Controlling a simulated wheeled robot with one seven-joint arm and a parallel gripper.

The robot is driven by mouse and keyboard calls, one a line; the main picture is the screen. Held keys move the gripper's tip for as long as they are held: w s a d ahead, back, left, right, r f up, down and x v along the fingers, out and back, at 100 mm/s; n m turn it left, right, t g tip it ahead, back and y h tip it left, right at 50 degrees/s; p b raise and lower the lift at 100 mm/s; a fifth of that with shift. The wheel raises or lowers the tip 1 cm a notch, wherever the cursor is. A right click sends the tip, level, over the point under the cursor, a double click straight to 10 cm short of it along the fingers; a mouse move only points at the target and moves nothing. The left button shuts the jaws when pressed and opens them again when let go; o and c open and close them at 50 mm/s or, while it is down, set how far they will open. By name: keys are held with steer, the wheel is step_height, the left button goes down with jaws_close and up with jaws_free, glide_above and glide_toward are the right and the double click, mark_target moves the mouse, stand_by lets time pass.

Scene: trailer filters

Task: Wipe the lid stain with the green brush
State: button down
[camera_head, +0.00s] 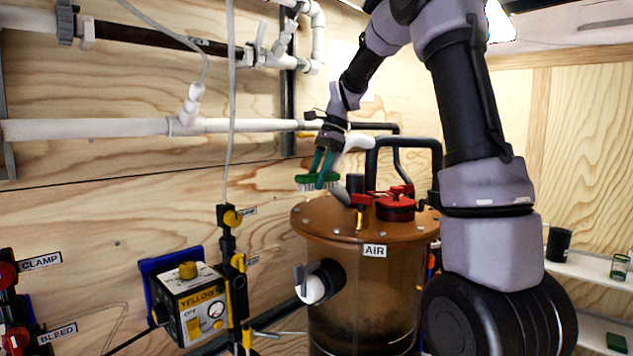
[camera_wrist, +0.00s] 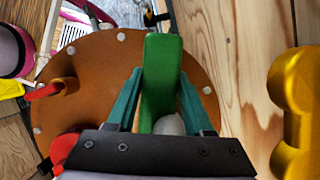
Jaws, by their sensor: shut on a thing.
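My gripper (camera_head: 324,165) is shut on the green brush (camera_head: 309,182), with a teal finger on each side of it. The brush's pale bristles point down, above the left rear part of the orange-brown lid (camera_head: 318,222); a small gap seems to show between them. In the wrist view the green brush (camera_wrist: 162,75) lies between the fingers of my gripper (camera_wrist: 160,90), over the round lid (camera_wrist: 95,62). I cannot make out a stain on the lid; the brush and gripper cover part of it.
A red valve cap (camera_head: 395,207) and black pipes (camera_head: 410,143) stand on the lid's right side. White pipes (camera_head: 150,128) run along the wooden wall behind. A yellow part (camera_wrist: 297,110) is near the wrist view's right edge.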

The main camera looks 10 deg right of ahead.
steer(key=shift+r, duration=0.1)
steer(key=shift+r, duration=1.4)
